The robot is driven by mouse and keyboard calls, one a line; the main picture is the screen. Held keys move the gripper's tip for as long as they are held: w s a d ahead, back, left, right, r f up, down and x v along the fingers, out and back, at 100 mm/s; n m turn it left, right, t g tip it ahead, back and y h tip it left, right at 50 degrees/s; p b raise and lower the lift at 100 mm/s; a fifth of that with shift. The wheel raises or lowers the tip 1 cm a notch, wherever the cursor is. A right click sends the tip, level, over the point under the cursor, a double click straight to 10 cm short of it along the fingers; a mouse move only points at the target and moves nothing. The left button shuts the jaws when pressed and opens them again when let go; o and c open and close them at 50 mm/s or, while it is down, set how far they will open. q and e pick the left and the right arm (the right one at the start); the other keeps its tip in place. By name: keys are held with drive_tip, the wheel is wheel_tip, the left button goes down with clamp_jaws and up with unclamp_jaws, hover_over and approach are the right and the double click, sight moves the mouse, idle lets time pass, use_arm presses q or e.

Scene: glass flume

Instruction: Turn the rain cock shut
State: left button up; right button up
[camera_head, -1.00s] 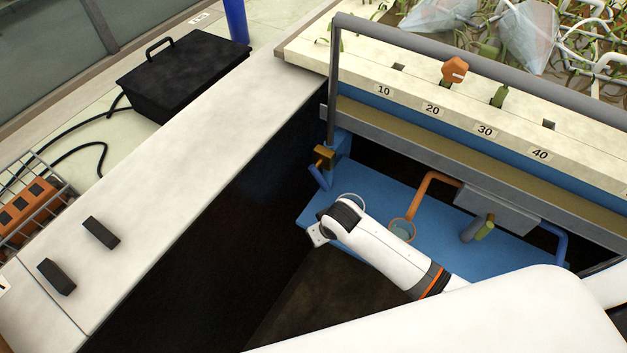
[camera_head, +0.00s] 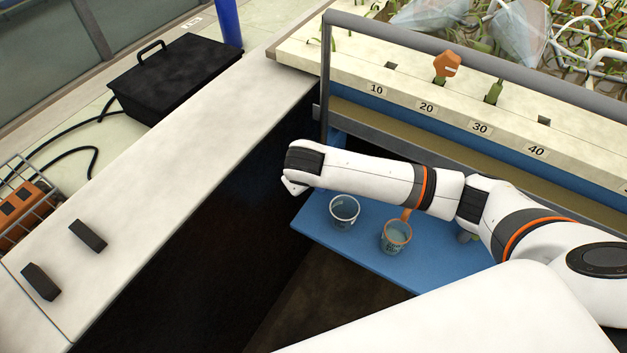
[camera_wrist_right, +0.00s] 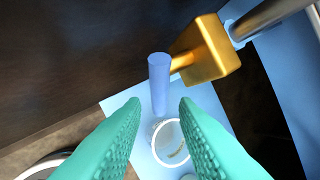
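In the right wrist view a brass-coloured cock (camera_wrist_right: 207,50) sits on a grey metal pipe. A blue rod-like piece (camera_wrist_right: 159,84) stands beside it, just beyond my fingertips; I cannot tell whether it is a lever or a spout. My right gripper (camera_wrist_right: 160,104) is open, its two teal fingers apart on either side of the rod's lower end, with nothing held. In the head view my right arm reaches in from the right and hides the cock, and the gripper itself is hidden behind the wrist. My left gripper is not in view.
The flume's numbered cream rim (camera_head: 400,95) and a grey rail (camera_head: 400,45) lie behind. A white counter (camera_head: 170,165) runs along the left.

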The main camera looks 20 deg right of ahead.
drive_tip(key=x, duration=0.6)
drive_tip(key=shift+w+f, duration=0.2)
drive_tip(key=shift+f, duration=0.05)
clamp_jaws()
